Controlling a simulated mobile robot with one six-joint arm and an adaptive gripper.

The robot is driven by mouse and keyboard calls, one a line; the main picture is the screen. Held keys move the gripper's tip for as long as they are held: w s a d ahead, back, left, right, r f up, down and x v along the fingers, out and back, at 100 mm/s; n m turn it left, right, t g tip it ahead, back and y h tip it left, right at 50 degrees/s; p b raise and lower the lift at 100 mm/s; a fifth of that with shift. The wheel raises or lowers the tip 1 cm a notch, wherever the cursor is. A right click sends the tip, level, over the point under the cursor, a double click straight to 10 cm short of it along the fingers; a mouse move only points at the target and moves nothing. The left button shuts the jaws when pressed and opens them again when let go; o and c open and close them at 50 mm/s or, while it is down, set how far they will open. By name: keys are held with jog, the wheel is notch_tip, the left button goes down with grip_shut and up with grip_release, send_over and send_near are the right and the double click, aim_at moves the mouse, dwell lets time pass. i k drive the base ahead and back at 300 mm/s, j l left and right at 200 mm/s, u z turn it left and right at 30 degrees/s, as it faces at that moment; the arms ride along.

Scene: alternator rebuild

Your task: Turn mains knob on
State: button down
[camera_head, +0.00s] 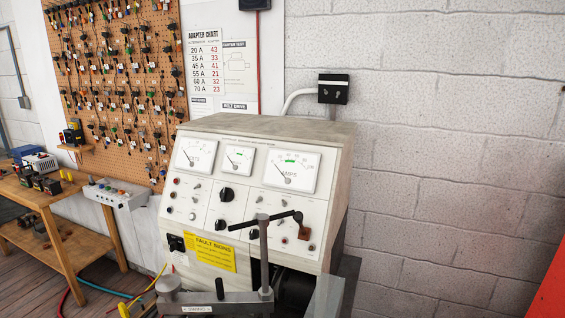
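A grey-white test bench (225,263) stands against the wall, with a sloped control panel (240,195). The panel has three black rotary knobs: one in the upper middle (226,195), one below it (221,225) and one further right (254,234). A black switch or socket block (176,243) sits at the lower left of the panel. A black box with small controls (333,90) is on the wall behind, joined to a white conduit. The labels are too small to read, so I cannot tell which one is the mains knob. My gripper is not in view.
A grey post with a black lever (264,250) stands in front of the panel and hides part of it. Three gauges (290,170) top the panel. A wooden shelf table (50,195) with parts stands left. Cables (105,287) lie on the floor.

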aim_at(174, 246)
jog(key=k, duration=0.1)
jog(key=k+z, duration=0.3)
jog(key=z, duration=0.15)
jog(key=k+l+z, duration=0.15)
jog(key=z, duration=0.25)
jog(key=j+z, duration=0.1)
jog(key=j, duration=0.35)
jog(key=k+j+z, duration=0.15)
jog(key=j, duration=0.35)
jog(key=j+z, duration=0.1)
jog(key=j, duration=0.35)
jog(key=k+j+z, duration=0.15)
jog(key=j, duration=0.3)
jog(key=k+j, duration=0.1)
jog(key=j, duration=0.35)
jog(key=k+j, duration=0.1)
jog(key=j, duration=0.4)
jog(key=k+j, duration=0.1)
jog(key=j, duration=0.35)
jog(key=k+j, duration=0.1)
jog(key=j, duration=0.4)
jog(key=k+j, duration=0.1)
jog(key=j, duration=0.8)
jog(key=k+j, duration=0.15)
jog(key=j, duration=0.35)
